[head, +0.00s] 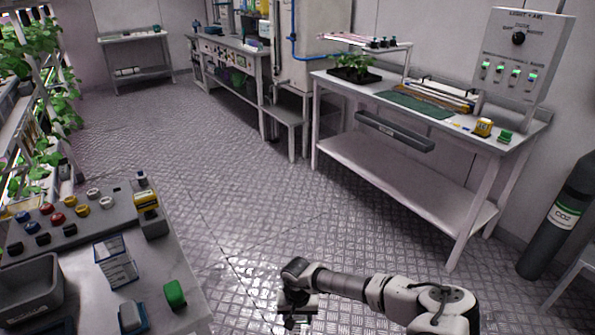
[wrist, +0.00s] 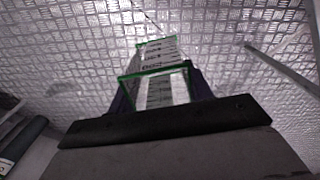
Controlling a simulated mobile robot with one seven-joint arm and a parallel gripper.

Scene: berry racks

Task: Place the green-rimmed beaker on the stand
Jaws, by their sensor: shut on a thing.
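My gripper (head: 297,317) is low over the bare floor in the middle foreground of the head view. In the wrist view its dark fingers (wrist: 160,88) are shut on the green-rimmed beaker (wrist: 155,54), a clear vessel with green edges and dark markings. The beaker is held between the fingers, with floor behind it. In the head view the beaker is too small and dark at the gripper to make out. I cannot tell for sure which thing is the stand; a small low grey stand (head: 287,108) is beside the right bench.
The right bench (head: 400,165) holds a plant tray, a green mat (head: 415,104) and a yellow device. A control box (head: 522,50) rises behind it. A gas cylinder (head: 563,215) is at the right. The left table (head: 85,290) is crowded. The floor between is clear.

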